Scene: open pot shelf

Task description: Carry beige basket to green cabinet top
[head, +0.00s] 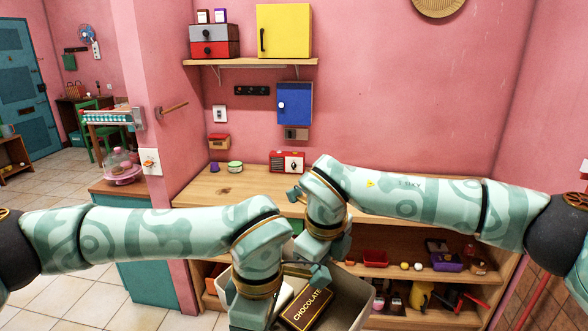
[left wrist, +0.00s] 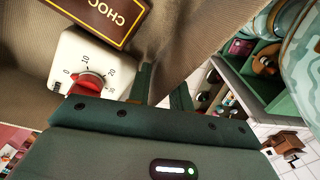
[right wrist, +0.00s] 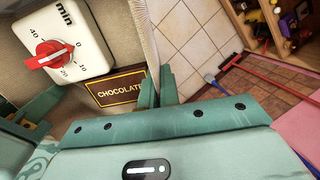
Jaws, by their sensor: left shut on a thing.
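The beige basket (head: 352,300) is at the bottom middle of the head view, in front of the wooden shelf unit. It holds a dark chocolate box (head: 308,308) and a white timer with a red knob (left wrist: 95,65). My left gripper (left wrist: 162,88) is shut on the basket's wall, which runs between its fingers. My right gripper (right wrist: 158,88) has its fingers on both sides of another part of the wall and looks shut on it. My forearms hide part of the basket in the head view. The green cabinet (head: 150,270) stands at the lower left, with a wooden top (head: 112,188).
A pink cake stand with a clear dome (head: 121,168) stands on the cabinet top. The wooden shelf unit (head: 235,185) is close ahead, with a red radio (head: 288,162) on it and several items on its lower shelves. Tiled floor (head: 65,260) is open at the left.

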